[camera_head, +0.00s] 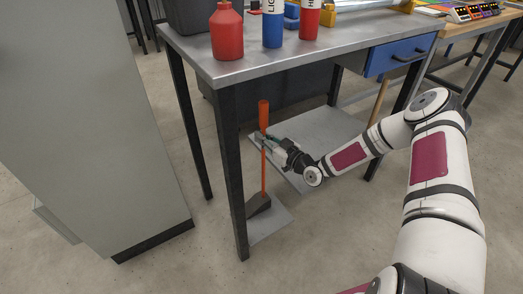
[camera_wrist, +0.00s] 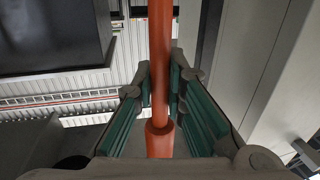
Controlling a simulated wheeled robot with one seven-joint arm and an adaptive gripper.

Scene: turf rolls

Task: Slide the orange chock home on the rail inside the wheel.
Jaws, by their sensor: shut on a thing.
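A long orange rod (camera_head: 264,172) stands nearly upright under the metal workbench, behind its front left leg. Its lower end meets a dark wedge-shaped block (camera_head: 258,204) on a grey plate (camera_head: 270,222). My gripper (camera_head: 265,140) is shut on the upper part of the rod. In the wrist view the rod (camera_wrist: 160,60) runs between the two green-padded fingers (camera_wrist: 160,85), with a thicker orange section (camera_wrist: 160,140) nearer the camera. I cannot make out a wheel or a rail, and the wedge is not seen in the wrist view.
The metal workbench (camera_head: 300,55) carries a red bottle (camera_head: 227,32) and a blue bottle (camera_head: 273,25). Its dark front leg (camera_head: 231,170) is close to the rod. A low grey shelf (camera_head: 320,135) lies behind my gripper. A grey cabinet (camera_head: 85,120) stands left, with open floor in front.

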